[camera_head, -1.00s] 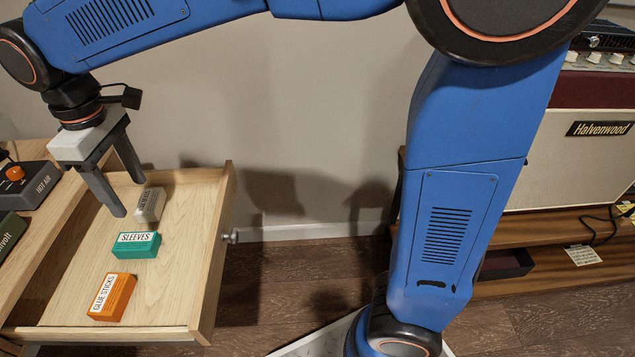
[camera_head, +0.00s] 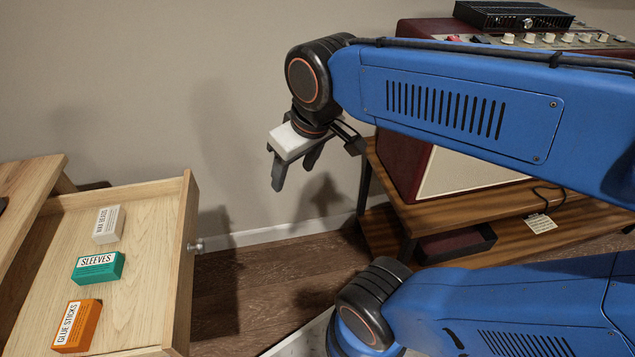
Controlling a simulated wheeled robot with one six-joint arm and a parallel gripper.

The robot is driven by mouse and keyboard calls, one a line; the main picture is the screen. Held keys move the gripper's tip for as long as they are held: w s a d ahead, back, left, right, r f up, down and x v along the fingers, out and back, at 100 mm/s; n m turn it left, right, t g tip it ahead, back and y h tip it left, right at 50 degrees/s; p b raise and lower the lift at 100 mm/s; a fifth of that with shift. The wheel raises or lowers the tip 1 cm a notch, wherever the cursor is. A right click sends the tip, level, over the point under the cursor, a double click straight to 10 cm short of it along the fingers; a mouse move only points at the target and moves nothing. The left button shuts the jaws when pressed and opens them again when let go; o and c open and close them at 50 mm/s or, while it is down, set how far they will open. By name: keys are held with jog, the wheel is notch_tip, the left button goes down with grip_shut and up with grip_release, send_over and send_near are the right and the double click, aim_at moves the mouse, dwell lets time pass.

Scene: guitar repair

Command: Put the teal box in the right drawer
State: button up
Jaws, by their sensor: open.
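The teal box (camera_head: 98,268), labelled "SLEEVES", lies in an open wooden drawer (camera_head: 150,230) at the left of the view. It sits between a grey-white box at the back and an orange box at the front. My gripper (camera_head: 292,181) is open and empty, fingers pointing down. It is in the air to the right of the drawer, in front of the wall. From this view I cannot tell whether this is the right drawer.
The grey-white box (camera_head: 107,225) and the orange "GLUE STICKS" box (camera_head: 77,326) share the drawer. A wooden shelf unit (camera_head: 478,214) with a red and cream amplifier (camera_head: 465,172) stands at the right. Dark floor (camera_head: 225,290) lies between drawer and shelf.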

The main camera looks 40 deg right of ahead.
jog(key=shift+m+t+h, duration=0.3)
jog(key=shift+m, duration=0.6)
jog(key=s+d+f, duration=0.1)
jog(key=s, duration=0.1)
jog(key=s+d+f, duration=0.1)
jog(key=d, duration=0.1)
jog(key=shift+s+d+f, duration=0.1)
jog(key=shift+s+f, duration=0.25)
jog(key=shift+f, duration=0.05)
